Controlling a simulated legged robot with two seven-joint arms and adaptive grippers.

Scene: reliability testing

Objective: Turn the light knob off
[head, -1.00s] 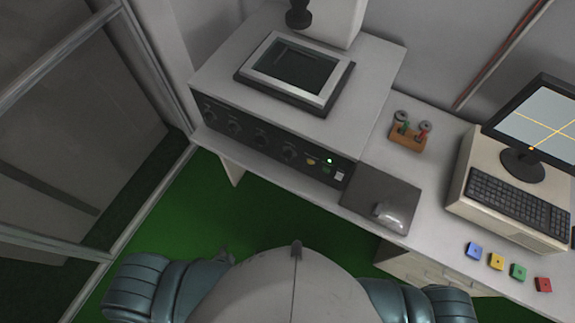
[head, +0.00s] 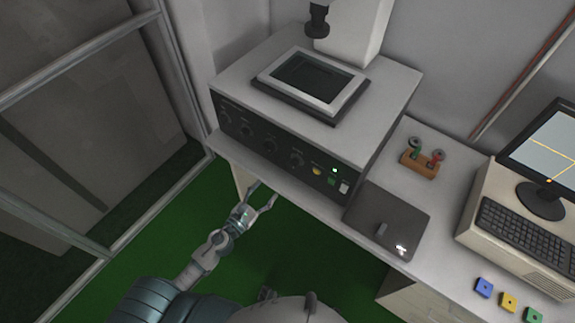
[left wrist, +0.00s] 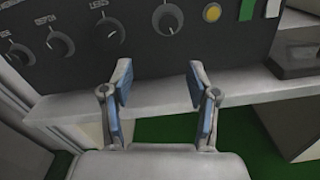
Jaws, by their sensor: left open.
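A black control panel (head: 283,153) forms the front of the grey machine. A row of several dark round knobs runs along it, ending on the right at one knob (head: 297,160) beside a yellow button (head: 317,171). My left gripper (head: 262,194) is open and empty, below and in front of the panel, apart from the knobs. Its spread fingers also show in the left wrist view (left wrist: 159,72).
A grey shelf edge (left wrist: 160,98) lies below the panel, close to my fingers. A green lamp (head: 335,170) is lit. A dark pad (head: 388,221) lies to the right, then a computer (head: 520,215). Glass framing stands at left; green floor is clear.

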